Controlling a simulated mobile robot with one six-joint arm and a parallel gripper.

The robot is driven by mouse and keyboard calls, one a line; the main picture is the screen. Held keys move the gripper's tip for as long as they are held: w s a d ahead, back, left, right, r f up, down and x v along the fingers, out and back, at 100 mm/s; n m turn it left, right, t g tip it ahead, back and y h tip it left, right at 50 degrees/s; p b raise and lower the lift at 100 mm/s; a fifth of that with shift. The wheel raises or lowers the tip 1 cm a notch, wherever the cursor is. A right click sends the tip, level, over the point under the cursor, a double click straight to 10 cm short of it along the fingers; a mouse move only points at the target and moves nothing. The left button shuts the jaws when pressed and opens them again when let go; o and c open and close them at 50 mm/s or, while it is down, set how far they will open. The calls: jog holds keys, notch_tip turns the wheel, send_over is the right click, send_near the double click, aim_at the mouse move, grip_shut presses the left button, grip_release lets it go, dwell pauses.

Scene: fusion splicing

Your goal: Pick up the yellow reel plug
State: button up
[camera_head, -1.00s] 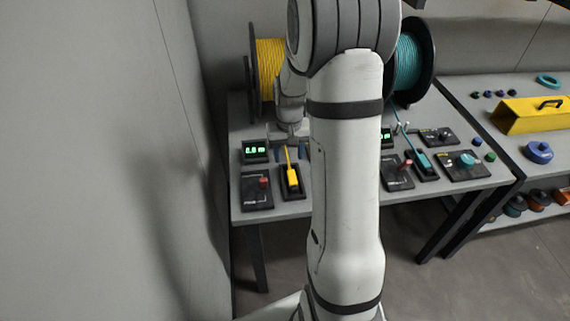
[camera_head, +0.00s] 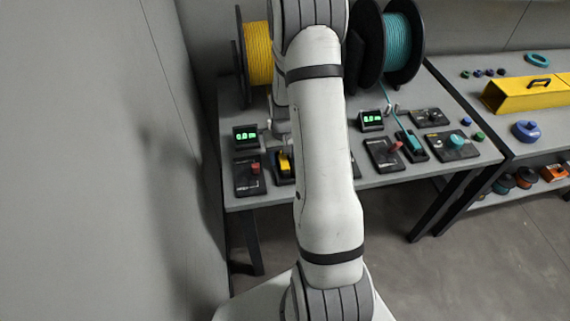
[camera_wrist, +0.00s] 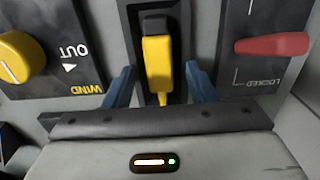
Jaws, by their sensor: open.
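The yellow reel plug (camera_wrist: 158,62) sits in a black holder (camera_wrist: 131,14) in the wrist view, with a dark tip at its far end and a yellow cable at its near end. My gripper (camera_wrist: 160,80) is open, its blue fingers on either side of the plug and apart from it. In the head view the plug (camera_head: 284,163) shows in its holder on the table, partly hidden by my arm. My gripper's fingers are hidden there behind my arm.
A yellow winding knob (camera_wrist: 20,58) lies left of the holder and a red lock lever (camera_wrist: 272,45) right of it. The yellow reel (camera_head: 258,52) and teal reel (camera_head: 399,48) stand at the back. A teal plug (camera_head: 411,141) sits further right.

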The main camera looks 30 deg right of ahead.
jog(key=shift+c, duration=0.3)
grip_shut()
jog(key=shift+r, duration=0.1)
